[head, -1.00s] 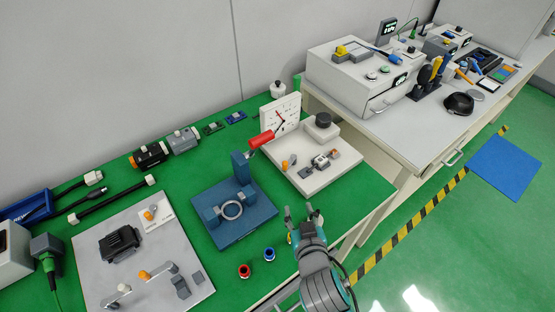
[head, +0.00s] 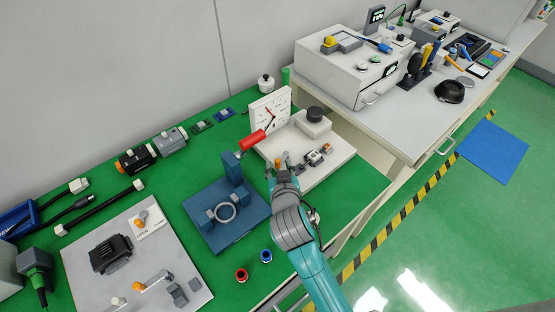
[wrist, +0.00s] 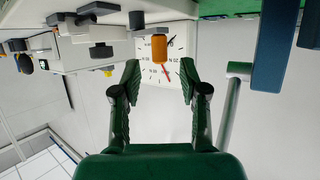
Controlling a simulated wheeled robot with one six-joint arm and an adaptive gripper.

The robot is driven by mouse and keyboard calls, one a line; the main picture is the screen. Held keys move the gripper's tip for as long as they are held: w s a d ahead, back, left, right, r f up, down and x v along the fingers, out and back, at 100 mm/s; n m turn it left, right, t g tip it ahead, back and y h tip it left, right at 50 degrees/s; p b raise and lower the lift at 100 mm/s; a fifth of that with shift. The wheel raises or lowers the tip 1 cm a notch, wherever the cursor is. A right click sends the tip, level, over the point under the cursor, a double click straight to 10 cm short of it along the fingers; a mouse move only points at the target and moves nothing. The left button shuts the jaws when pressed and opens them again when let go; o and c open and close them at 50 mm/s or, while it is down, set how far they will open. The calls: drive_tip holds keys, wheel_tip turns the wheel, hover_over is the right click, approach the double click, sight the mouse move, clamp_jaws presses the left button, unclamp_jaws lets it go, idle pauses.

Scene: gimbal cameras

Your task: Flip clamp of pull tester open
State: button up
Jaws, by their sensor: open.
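The pull tester has a white base (head: 335,158) and an upright dial gauge (head: 271,108) with a red needle, at the centre right of the head view. An orange-tipped clamp lever (head: 277,163) stands at the near left of the base. My gripper (head: 283,166) is at this lever and partly hides it. In the wrist view the orange tip (wrist: 159,48) shows between the two spread fingertips of my open gripper (wrist: 160,70), with the gauge face (wrist: 172,92) behind. I cannot tell whether a finger touches the tip. A second orange-tipped clamp (head: 326,149) sits further right on the base.
A blue press (head: 227,228) with a red handle (head: 252,141) stands just left of my gripper. Red (head: 242,275) and blue (head: 266,256) small parts lie in front on the green mat. A grey fixture plate (head: 85,265) is at the left. Green mat right of the base is clear.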

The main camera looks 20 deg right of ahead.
sight(278, 162)
drive_tip(key=shift+x, duration=2)
clamp_jaws()
